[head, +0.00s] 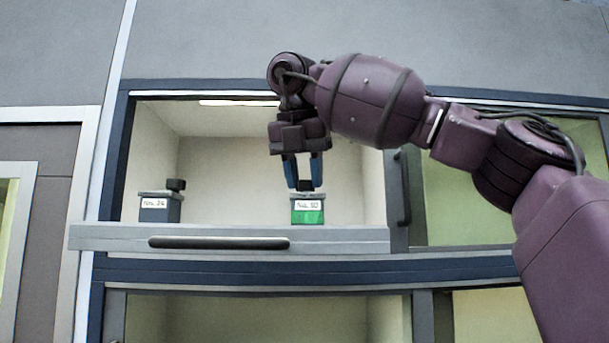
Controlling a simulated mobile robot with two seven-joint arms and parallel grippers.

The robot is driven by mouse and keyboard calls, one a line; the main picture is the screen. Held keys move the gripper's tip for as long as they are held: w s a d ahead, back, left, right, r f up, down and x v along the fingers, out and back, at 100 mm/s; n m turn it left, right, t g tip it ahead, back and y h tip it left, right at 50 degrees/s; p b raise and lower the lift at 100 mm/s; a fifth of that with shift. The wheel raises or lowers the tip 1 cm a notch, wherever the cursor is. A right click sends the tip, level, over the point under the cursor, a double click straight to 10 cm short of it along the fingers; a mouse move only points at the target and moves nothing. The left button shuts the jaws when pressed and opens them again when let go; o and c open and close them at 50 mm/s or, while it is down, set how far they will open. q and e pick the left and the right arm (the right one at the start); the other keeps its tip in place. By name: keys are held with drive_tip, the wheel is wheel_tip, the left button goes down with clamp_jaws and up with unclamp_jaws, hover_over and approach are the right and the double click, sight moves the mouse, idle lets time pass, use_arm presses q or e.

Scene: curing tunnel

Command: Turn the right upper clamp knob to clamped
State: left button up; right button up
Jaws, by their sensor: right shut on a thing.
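My right gripper (303,180) points down in the upper opening, its two blue fingers shut on the small dark knob (306,185) of the right upper clamp (308,213). That clamp is a box with a white label and a green front, standing just behind the drawer-like front ledge. A left clamp (160,208) with a dark front and a white label stands at the left, with its own dark knob (176,185) on top. The fingers partly hide the right knob, so its angle cannot be told. My left gripper is not in view.
The grey front ledge (120,238) with a dark bar handle (218,243) runs below the clamps. A dark vertical door handle (403,190) is right of the opening. A second opening (260,315) lies below. The space between the two clamps is clear.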

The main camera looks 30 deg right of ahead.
drive_tip(key=o, duration=0.9)
drive_tip(key=shift+o, duration=0.2)
drive_tip(key=v, duration=1.1)
drive_tip(key=shift+f, duration=0.1)
